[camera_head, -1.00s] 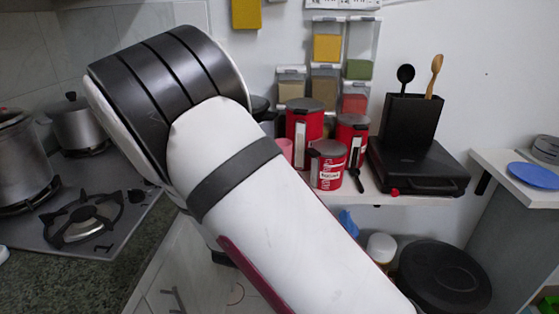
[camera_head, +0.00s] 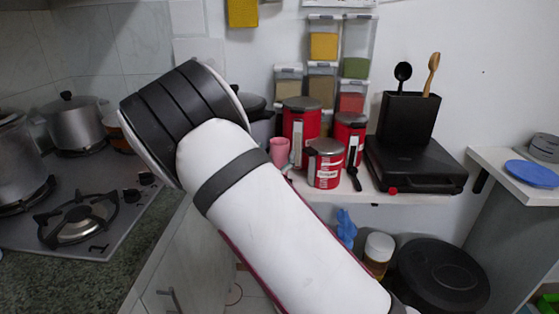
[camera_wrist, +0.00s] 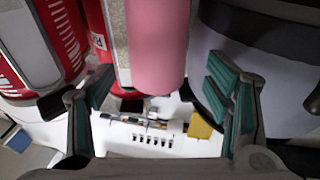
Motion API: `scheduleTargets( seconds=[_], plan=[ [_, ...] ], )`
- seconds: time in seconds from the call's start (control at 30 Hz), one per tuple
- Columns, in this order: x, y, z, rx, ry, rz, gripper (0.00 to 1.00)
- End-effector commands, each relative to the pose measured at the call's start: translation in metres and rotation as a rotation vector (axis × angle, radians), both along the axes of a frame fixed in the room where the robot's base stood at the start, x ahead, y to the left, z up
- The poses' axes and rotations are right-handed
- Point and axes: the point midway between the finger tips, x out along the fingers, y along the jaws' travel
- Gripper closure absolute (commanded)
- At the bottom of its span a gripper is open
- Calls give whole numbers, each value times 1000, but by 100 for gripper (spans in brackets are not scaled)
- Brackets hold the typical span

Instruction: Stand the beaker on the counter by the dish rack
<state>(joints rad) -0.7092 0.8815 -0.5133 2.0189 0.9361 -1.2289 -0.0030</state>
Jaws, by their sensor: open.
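The pink beaker (camera_head: 279,151) stands upright on the white shelf (camera_head: 400,198), left of the red canisters. It also shows close up in the wrist view (camera_wrist: 157,45). My gripper (camera_wrist: 163,95) is open, with one green-padded finger to each side of the beaker's line. There is a gap between each finger and the beaker, and I see no contact. In the head view my arm hides the gripper. I cannot make out a dish rack in either view.
Red canisters (camera_head: 325,165) stand close beside the beaker. A grey-white round container (camera_wrist: 255,70) is close to the right finger in the wrist view. A black grill (camera_head: 415,165) sits further right on the shelf. The stove (camera_head: 80,220) and dark counter (camera_head: 50,275) are at left.

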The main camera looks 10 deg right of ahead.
Motion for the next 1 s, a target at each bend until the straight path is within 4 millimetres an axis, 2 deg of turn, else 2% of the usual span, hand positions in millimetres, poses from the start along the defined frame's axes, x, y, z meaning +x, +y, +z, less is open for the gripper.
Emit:
scheduleTargets(
  seconds=[0.1, 0.27, 0.57, 0.8, 0.87, 0.9, 1.0],
  plan=[
    [14, -12, 6, -1, -2, -3, 28],
    [30, -20, 9, 1, -2, -2, 28],
    [34, -22, 9, 0, 0, -1, 28],
    [34, -22, 9, 0, 0, -1, 83],
    [34, -22, 9, 1, -1, -1, 83],
    [34, -22, 10, 1, -1, -1, 88],
    [34, -22, 10, 1, -1, -1, 88]
  ],
)
